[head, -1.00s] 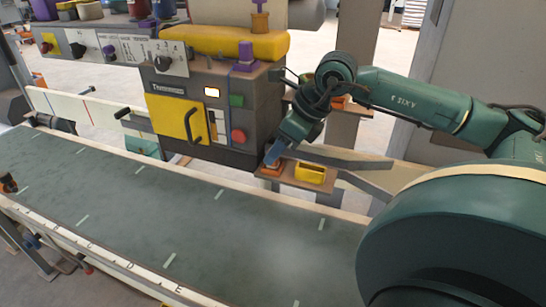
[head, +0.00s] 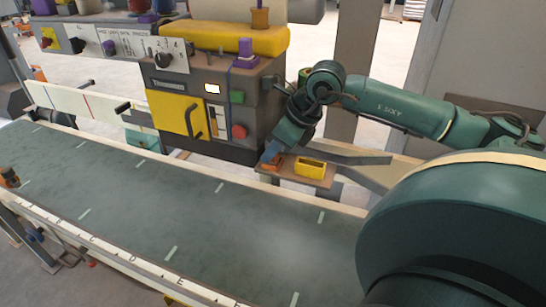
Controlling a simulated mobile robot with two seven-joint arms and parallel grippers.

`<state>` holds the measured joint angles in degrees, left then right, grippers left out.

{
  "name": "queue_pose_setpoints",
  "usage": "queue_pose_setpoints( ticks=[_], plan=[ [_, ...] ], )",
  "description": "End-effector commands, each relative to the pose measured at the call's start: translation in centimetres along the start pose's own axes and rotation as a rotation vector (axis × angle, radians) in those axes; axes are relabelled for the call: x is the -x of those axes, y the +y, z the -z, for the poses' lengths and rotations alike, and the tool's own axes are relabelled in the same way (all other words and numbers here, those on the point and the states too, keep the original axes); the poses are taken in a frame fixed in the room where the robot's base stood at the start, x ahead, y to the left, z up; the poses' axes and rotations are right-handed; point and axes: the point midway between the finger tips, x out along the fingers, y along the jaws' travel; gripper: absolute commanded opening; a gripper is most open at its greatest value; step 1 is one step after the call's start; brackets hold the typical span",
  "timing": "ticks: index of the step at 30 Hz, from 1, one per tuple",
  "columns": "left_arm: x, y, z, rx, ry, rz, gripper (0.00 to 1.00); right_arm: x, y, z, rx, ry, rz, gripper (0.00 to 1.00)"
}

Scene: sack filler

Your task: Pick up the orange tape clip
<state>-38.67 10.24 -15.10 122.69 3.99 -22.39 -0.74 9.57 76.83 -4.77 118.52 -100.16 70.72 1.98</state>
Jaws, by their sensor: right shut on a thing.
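The orange tape clip (head: 268,166) is small and sits at the left end of a small brown shelf beside the machine's lower right corner. My right gripper (head: 271,158) reaches in from the right, pointing down, and is shut on the clip. The fingers hide part of the clip, and I cannot tell whether it still touches the shelf. My left gripper is not in view.
A yellow open box (head: 310,167) stands on the brown shelf (head: 322,182), right of the clip. The machine (head: 225,135) with a yellow door is close on the left. A grey bar runs behind the shelf. The green conveyor belt (head: 150,205) in front is clear.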

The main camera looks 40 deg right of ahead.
Motion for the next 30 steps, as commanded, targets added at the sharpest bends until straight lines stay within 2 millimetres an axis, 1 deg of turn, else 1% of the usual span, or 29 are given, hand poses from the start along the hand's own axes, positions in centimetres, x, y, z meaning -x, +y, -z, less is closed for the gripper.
queue_pose_setpoints(
  ticks=[1,4,12,17,20,23,26,30],
  plan=[
    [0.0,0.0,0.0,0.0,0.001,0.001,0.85,0.0,0.0,0.0,0.0,0.0,0.0,0.09],
    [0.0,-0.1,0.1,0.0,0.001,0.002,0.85,0.0,0.0,0.0,0.0,0.0,0.0,0.0],
    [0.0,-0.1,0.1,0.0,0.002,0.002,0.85,0.1,0.0,0.0,0.0,0.0,0.0,0.0],
    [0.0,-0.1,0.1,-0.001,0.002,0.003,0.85,0.6,0.0,-0.4,0.001,-0.002,0.002,0.0],
    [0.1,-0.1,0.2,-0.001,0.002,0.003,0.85,1.5,-0.1,-1.0,0.001,-0.003,0.003,0.0],
    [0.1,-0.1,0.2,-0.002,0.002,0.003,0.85,2.9,-0.1,-1.7,0.002,-0.005,0.004,0.0],
    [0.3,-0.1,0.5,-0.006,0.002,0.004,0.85,4.5,-0.1,-2.7,0.002,-0.007,0.003,0.0],
    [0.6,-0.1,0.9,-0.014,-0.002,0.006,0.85,7.1,-0.1,-4.2,0.001,-0.008,0.002,0.0]
  ],
)
